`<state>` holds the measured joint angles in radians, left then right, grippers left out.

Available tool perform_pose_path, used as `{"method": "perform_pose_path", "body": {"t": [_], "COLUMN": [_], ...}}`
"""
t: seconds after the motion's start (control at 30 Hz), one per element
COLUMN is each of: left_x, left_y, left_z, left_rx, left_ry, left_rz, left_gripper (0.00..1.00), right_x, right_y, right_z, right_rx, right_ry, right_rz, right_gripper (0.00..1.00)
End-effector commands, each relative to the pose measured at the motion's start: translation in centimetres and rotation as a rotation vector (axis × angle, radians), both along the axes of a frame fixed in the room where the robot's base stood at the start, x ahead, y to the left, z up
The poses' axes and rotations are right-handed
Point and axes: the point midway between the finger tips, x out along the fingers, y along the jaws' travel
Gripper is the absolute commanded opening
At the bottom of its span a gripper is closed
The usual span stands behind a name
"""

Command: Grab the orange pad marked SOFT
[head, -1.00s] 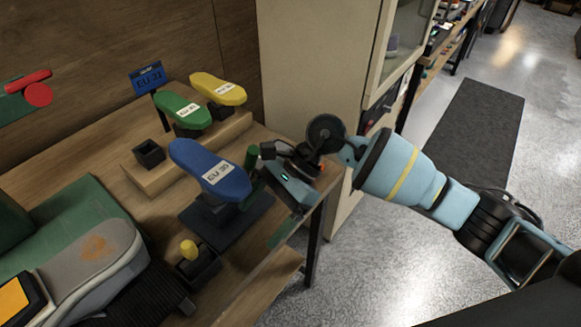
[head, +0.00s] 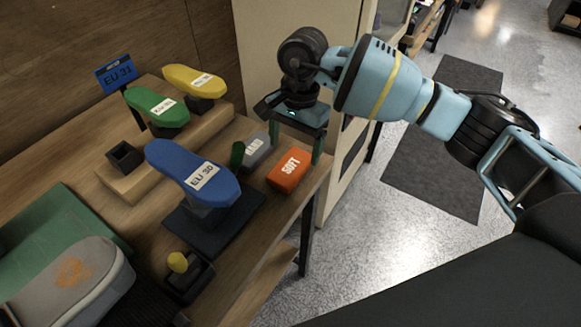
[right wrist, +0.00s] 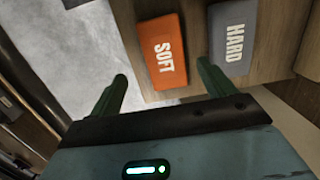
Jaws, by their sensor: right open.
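The orange pad marked SOFT (head: 289,170) lies on the table near its right edge. It also shows in the right wrist view (right wrist: 163,55), just beyond the fingertips. My right gripper (head: 297,147) is open and empty, behind and above the pad in the head view. In the right wrist view its two green fingers (right wrist: 160,85) are spread, and the pad lies between and ahead of them. A grey pad marked HARD (right wrist: 234,38) lies beside the orange one, close to one finger; it shows in the head view too (head: 257,152). My left gripper is not in view.
A blue shoe form marked EU 30 (head: 190,168) stands on a dark base left of the pads. Green (head: 155,105) and yellow (head: 195,80) forms stand on a wooden step behind. A stained grey sneaker (head: 75,280) is at the front left. Open floor lies right of the table.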

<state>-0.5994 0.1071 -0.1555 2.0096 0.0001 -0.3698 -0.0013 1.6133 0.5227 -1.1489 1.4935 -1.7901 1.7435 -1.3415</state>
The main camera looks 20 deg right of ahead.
Motion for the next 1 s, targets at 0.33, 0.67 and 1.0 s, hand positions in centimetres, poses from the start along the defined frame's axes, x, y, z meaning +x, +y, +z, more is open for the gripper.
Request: {"method": "perform_pose_path", "body": {"t": [0.33, 0.67, 1.0], "left_x": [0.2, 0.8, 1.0], "left_y": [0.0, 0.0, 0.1], "left_z": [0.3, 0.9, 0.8], "left_rx": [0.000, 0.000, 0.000], "left_ry": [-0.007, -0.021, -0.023], "left_rz": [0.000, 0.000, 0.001], "left_gripper": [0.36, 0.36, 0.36], "right_x": [0.1, 0.3, 0.3], "right_y": [0.3, 0.7, 0.7], "right_z": [-1.5, -5.4, -5.5], "right_rx": [0.002, 0.002, 0.002], "right_ry": [0.002, -0.001, -0.001], "right_rz": [0.000, 0.001, 0.000], "right_gripper": [0.82, 0.82, 0.64]}}
